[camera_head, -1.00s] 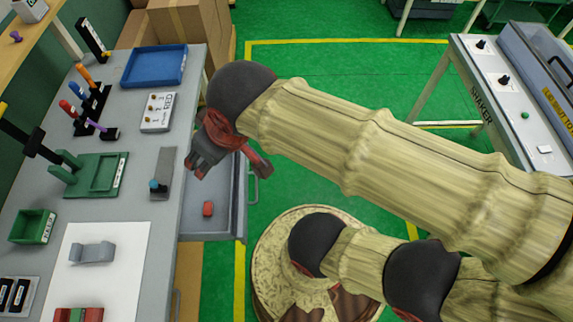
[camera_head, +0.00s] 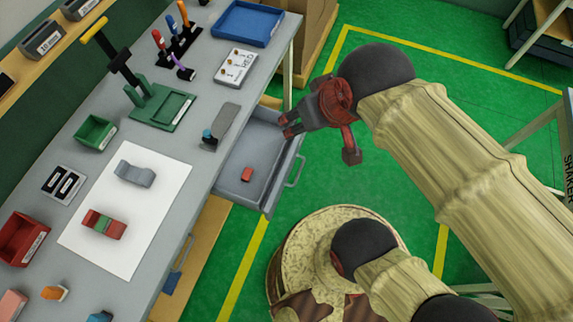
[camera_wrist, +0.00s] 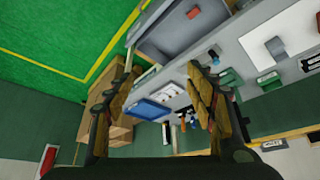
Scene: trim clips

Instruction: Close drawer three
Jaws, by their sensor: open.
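A grey drawer (camera_head: 275,150) stands pulled out from under the grey workbench, with a small red block (camera_head: 247,174) lying inside it. Its bar handle (camera_head: 297,172) is on the outer front face. No number on the drawer can be read. My gripper (camera_head: 286,126) is open and empty, over the drawer's far part in the head view, with its fingers pointing left toward the bench. In the wrist view, my gripper (camera_wrist: 160,105) has its two fingers wide apart with nothing between them. The drawer (camera_wrist: 160,40) shows at the top of the wrist view, with the red block (camera_wrist: 207,8) in it.
The workbench (camera_head: 190,175) carries a blue tray (camera_head: 247,22), a green press (camera_head: 165,108), a white sheet (camera_head: 160,190) and red and green bins. A cardboard box (camera_head: 310,25) stands beyond the bench. Green floor is free to the right of the drawer.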

